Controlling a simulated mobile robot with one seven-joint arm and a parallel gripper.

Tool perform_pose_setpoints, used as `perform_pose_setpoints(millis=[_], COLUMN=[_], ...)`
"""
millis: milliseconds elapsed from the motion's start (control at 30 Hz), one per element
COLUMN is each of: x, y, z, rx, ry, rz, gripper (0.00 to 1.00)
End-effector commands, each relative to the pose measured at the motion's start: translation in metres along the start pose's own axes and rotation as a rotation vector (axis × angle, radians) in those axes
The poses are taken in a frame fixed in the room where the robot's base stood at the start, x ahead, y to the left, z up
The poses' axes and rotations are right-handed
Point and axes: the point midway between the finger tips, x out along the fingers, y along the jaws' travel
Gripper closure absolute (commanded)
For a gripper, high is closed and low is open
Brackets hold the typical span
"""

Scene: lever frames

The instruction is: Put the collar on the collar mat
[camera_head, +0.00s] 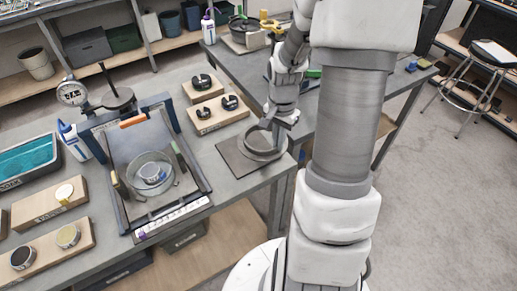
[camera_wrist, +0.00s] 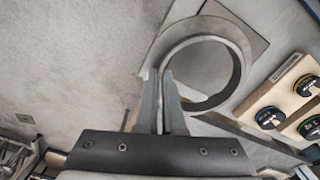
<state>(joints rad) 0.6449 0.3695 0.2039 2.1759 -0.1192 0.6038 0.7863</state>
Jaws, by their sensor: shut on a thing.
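The collar is a grey ring (camera_head: 262,156) at the right end of the workbench, over a dark square mat (camera_head: 232,163). My gripper (camera_head: 279,125) is shut on the collar's rim at its far right side. In the wrist view my gripper (camera_wrist: 159,74) has its two fingers on the left part of the collar's wall (camera_wrist: 239,70). The mat (camera_wrist: 256,40) shows behind the collar there. I cannot tell whether the collar touches the mat or hangs just above it. My gripper hides part of the rim.
Wooden blocks with dark round parts (camera_head: 221,113) stand just behind the mat. A framed tray (camera_head: 134,150) with a round metal piece (camera_head: 150,174) lies to the left. A dial gauge (camera_head: 72,93) stands behind it. The bench's right edge is close to the mat.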

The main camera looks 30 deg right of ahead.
Motion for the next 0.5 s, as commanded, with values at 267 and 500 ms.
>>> perform_pose_setpoints(millis=[267,500], x=[0.031,0.042], y=[-0.052,-0.062], z=[-0.001,-0.001], rx=[-0.002,0.002], ry=[0.000,0.001], rz=[0.000,0.000], gripper=[1.00,1.00])
